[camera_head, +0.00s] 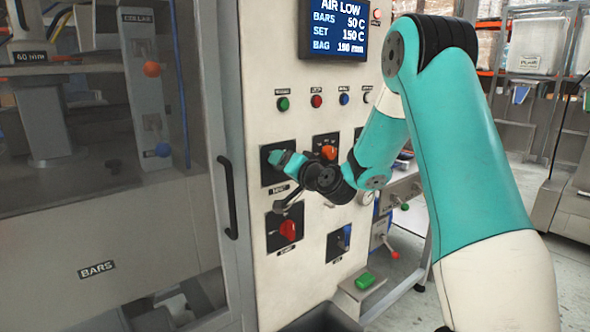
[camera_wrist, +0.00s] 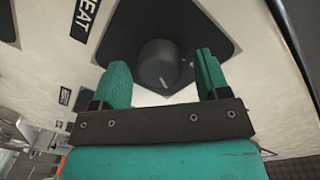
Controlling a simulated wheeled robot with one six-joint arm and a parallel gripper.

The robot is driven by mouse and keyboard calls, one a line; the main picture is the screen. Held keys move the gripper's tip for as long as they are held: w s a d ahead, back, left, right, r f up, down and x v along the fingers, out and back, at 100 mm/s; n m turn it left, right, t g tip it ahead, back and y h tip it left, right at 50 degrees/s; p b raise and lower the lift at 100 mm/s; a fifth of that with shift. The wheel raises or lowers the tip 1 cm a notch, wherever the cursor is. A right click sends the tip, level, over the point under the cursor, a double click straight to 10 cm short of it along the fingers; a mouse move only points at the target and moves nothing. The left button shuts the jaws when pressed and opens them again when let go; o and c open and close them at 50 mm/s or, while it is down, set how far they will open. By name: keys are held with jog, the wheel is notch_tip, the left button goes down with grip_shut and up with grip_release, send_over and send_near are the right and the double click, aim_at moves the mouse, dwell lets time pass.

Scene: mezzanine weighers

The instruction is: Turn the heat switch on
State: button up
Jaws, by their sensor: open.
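The heat switch (camera_wrist: 158,62) is a dark round knob with a short white mark on its face, on a black diamond-looking plate (camera_wrist: 215,22) beside a HEAT label (camera_wrist: 87,14) in the wrist view. My gripper (camera_wrist: 162,60) is open, with one teal finger on each side of the knob. A gap shows between the knob and each finger; I cannot tell how deep the fingers reach. In the head view my gripper (camera_head: 281,160) is in front of the heat switch's black plate (camera_head: 267,177) and hides the knob.
Small buttons (camera_head: 316,101) and a display (camera_head: 336,28) reading AIR LOW are above. A door handle (camera_head: 228,198) is close on the left.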

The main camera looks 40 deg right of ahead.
jog(key=s+b, duration=1)
jog(key=s, duration=0.7)
jog(key=shift+s+r+b, duration=0.15)
jog(key=shift+r+b, duration=0.2)
jog(key=shift+d, duration=0.1)
